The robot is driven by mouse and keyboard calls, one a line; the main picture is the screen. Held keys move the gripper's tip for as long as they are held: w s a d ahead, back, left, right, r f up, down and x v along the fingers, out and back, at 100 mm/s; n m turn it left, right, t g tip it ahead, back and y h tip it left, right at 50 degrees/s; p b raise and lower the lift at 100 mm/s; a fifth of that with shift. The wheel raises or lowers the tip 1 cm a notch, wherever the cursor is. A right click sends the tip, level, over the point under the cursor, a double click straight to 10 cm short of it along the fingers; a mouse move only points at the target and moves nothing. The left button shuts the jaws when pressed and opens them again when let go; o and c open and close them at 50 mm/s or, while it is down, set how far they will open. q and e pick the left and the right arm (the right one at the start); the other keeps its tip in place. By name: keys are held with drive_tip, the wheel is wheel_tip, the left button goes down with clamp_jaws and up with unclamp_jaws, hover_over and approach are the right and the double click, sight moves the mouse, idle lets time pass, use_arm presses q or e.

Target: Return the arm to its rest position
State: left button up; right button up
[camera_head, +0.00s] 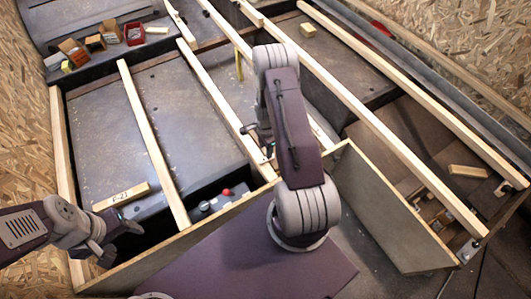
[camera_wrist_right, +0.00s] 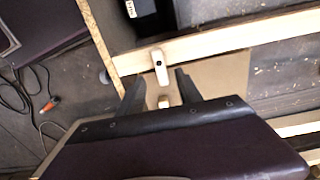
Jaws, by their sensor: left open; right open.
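My right arm (camera_head: 292,130) rises from the bottom middle of the head view and folds over at the top. It hides most of my right gripper there. My left gripper (camera_head: 122,238) is at the lower left of the head view, open and empty, near the front edge of the wooden frame.
Long wooden slats (camera_head: 153,142) cross the frame over dark panels. A labelled wood block (camera_head: 121,196) lies near my left gripper. Small open boxes (camera_head: 108,32) stand at the upper left. A plywood panel (camera_head: 385,210) stands right of my right arm. Another wood block (camera_head: 468,171) lies far right.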

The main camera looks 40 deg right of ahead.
use_arm(q)
drive_tip(key=shift+r, duration=0.35)
use_arm(e)
wheel_tip(320, 180, up, 2)
drive_tip(key=shift+r, duration=0.15)
